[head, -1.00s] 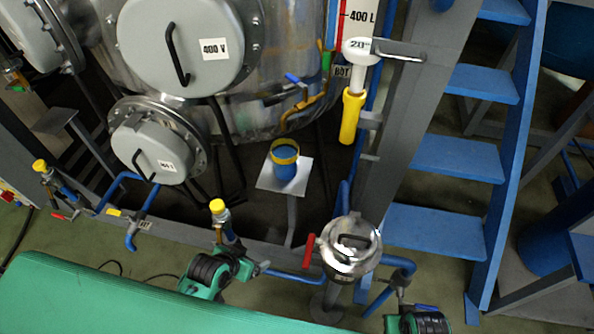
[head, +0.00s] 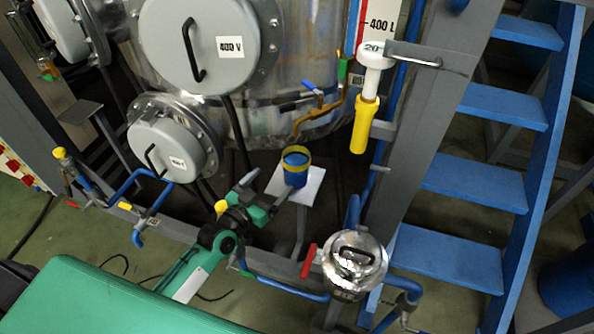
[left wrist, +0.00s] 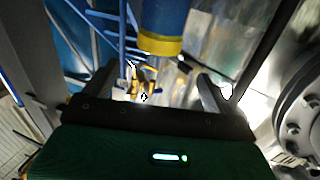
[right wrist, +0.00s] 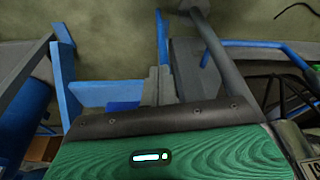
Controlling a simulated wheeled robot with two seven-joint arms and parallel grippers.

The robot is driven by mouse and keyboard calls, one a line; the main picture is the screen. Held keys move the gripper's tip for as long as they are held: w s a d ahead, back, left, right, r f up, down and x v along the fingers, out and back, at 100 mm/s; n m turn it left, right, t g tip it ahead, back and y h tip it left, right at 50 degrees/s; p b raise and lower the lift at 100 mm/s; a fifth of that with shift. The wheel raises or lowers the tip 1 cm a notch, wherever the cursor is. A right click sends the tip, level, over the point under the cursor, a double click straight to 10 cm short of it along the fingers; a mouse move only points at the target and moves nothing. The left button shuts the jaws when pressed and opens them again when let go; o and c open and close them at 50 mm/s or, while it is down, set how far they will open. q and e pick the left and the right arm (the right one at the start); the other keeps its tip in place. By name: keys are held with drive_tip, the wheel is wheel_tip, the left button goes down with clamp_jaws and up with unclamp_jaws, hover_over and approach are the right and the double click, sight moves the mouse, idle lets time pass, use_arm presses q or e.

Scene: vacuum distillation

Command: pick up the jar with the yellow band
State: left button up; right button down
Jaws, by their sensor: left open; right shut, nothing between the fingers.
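The jar (head: 296,172) is blue with a yellow band around its rim. It stands upright on a small pale square plate (head: 312,188). My left gripper (head: 268,187) is open and empty, just to the left and front of the jar, with its fingers pointing at it. In the left wrist view the jar (left wrist: 163,28) shows at the top, between the lines of the open fingers (left wrist: 158,75) and beyond their tips. My right gripper (right wrist: 160,80) is shut and empty in the right wrist view, away from the jar.
Behind the plate is a large steel tank with grey hatches (head: 195,45). A steel pot (head: 354,262) with a red handle stands front right. A yellow-handled part (head: 364,125) hangs by a grey post. Blue stairs (head: 460,180) are on the right. Blue pipes run low in front.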

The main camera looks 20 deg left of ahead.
sight(303, 148)
use_arm(q)
drive_tip(key=x, duration=1.2)
drive_tip(key=shift+w+d, duration=0.1)
drive_tip(key=shift+w, duration=0.15)
drive_tip(key=c, duration=1.7)
drive_tip(key=shift+r, duration=0.1)
clamp_jaws()
drive_tip(key=shift+r, duration=0.15)
